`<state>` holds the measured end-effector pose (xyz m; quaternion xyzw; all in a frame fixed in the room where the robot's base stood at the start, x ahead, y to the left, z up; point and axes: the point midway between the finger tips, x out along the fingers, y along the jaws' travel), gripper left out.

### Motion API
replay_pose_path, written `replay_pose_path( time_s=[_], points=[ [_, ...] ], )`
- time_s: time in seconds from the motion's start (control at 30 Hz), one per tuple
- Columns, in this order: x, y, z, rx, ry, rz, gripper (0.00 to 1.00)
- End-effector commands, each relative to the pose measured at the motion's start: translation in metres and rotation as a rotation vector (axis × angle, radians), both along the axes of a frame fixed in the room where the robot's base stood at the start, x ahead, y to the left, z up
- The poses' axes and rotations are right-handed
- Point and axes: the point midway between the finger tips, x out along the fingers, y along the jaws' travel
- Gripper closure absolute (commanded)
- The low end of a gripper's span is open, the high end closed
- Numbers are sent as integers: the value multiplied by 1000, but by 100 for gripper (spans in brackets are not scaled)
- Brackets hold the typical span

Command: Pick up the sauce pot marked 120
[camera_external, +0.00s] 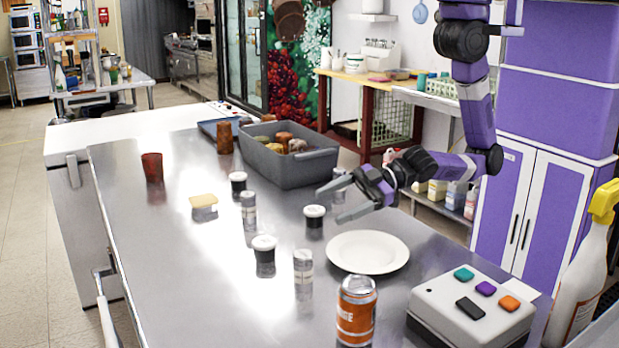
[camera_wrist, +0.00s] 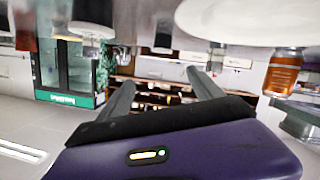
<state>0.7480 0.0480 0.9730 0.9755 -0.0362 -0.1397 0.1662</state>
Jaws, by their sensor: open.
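Three dark sauce pots with white lids stand upright on the steel counter (camera_external: 150,250): a far one (camera_external: 238,184), a middle one (camera_external: 314,216) and a near one (camera_external: 264,249). No number is readable on any, so I cannot tell which is marked 120. My gripper (camera_external: 328,207) is open and empty, its fingers pointing left around the height of the middle pot's lid, close beside it. Whether they touch it is unclear. In the wrist view my gripper (camera_wrist: 160,78) has its fingers apart with nothing between them. A dark pot with a pale lid (camera_wrist: 92,12) shows at the top left.
A white plate (camera_external: 368,252) lies right of the middle pot, with an orange can (camera_external: 356,311) in front. Two shakers (camera_external: 248,210) (camera_external: 303,267) stand among the pots. A grey bin (camera_external: 300,172), brown cup (camera_external: 152,167) and button box (camera_external: 470,308) are around. The counter's left front is clear.

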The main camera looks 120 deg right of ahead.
Motion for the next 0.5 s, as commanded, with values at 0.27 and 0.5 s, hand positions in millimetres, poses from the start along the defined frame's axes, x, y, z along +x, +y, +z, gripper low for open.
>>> replay_pose_path(
  time_s=[0.27, 0.5],
  points=[
    [88, -130, 16, 59, 65, -423, 25],
    [110, -259, 36, 201, 22, -900, 25]
  ],
)
